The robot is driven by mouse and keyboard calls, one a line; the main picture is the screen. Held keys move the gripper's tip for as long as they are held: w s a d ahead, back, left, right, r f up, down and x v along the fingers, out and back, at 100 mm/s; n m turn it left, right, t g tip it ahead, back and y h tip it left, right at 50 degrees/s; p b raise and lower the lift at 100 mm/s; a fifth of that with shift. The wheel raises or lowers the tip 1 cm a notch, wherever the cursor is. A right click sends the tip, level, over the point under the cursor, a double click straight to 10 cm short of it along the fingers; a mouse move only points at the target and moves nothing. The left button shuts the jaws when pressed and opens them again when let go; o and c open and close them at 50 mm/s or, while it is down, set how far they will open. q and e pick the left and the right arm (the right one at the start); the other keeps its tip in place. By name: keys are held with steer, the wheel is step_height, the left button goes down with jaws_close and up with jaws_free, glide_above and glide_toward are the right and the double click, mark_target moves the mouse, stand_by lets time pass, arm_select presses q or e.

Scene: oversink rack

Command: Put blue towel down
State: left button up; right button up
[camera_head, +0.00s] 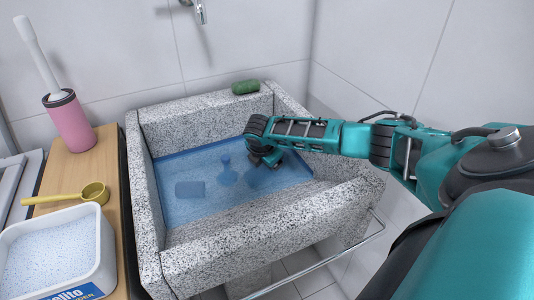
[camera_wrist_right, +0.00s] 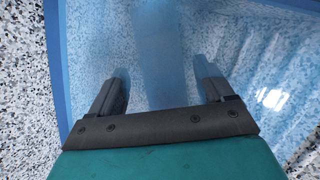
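I cannot make out a blue towel for certain in either view. My right gripper (camera_head: 268,161) reaches in from the right, low over the blue water (camera_head: 205,215) in the stone sink. In the right wrist view the fingers (camera_wrist_right: 160,95) are spread apart and partly in the water. A blurred pale blue band (camera_wrist_right: 158,50) lies between them under the surface; I cannot tell what it is, and neither finger clearly grips it. A blue cylinder-like shape (camera_head: 190,188) and a blue round-topped shape (camera_head: 227,172) show in the water. My left gripper is out of view.
The speckled stone sink (camera_head: 195,126) has high thick walls. A green sponge (camera_head: 245,87) lies on its back rim. A metal rail (camera_head: 330,258) runs along its front. The wooden counter (camera_head: 85,160) holds a pink brush holder (camera_head: 70,122), a yellow scoop (camera_head: 93,192) and a powder tub (camera_head: 50,255).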

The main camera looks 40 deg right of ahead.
steer(key=shift+r, duration=0.1)
steer(key=shift+r, duration=0.25)
steer(key=p+v, duration=0.1)
steer(key=v, duration=0.3)
steer(key=shift+r+p, duration=0.3)
steer(key=shift+r, duration=0.1)
arm_select(q)
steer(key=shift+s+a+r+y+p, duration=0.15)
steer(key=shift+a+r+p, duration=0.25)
steer(key=shift+p, duration=0.05)
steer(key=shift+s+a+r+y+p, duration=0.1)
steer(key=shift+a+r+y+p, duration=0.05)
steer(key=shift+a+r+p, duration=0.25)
arm_select(e)
steer(key=v, duration=0.8)
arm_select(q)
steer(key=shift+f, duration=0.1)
arm_select(e)
steer(key=shift+f, duration=0.1)
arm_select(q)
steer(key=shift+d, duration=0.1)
